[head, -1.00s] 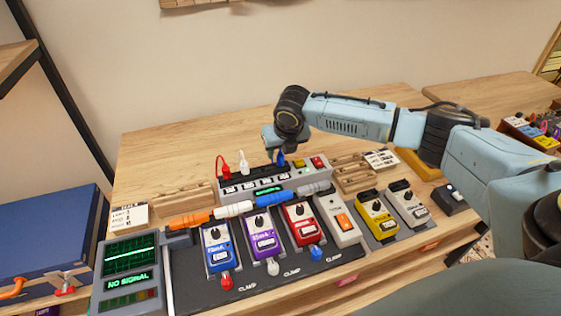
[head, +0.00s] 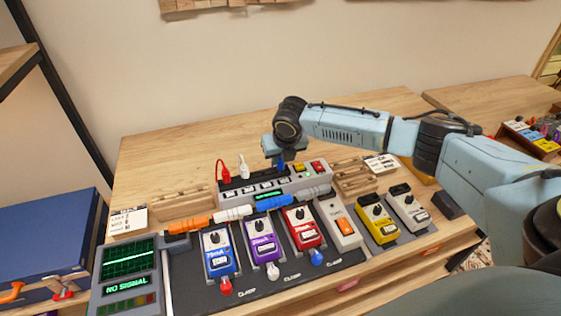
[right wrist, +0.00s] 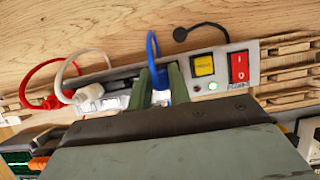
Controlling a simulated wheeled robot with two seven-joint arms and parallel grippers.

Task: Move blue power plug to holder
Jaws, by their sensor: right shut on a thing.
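My right gripper (head: 281,153) is over the middle of the grey power strip, pointing down. It is shut on the blue power plug (head: 281,166). In the right wrist view, the two green fingers (right wrist: 160,88) close around the plug, and its blue cable (right wrist: 152,45) loops up between them. The plug is at the strip's socket row; I cannot tell whether it is seated. A red plug (head: 224,174) and a white plug (head: 243,168) stand in the strip to the left. Slotted wooden holders stand left (head: 181,203) and right (head: 353,178) of the strip. My left gripper is not in view.
The power strip (right wrist: 213,88) has a yellow button and a red switch right of the blue plug. Several coloured pedals, including a blue one (head: 219,252), line the front. A monitor reading NO SIGNAL (head: 127,273) stands front left. The table behind is clear.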

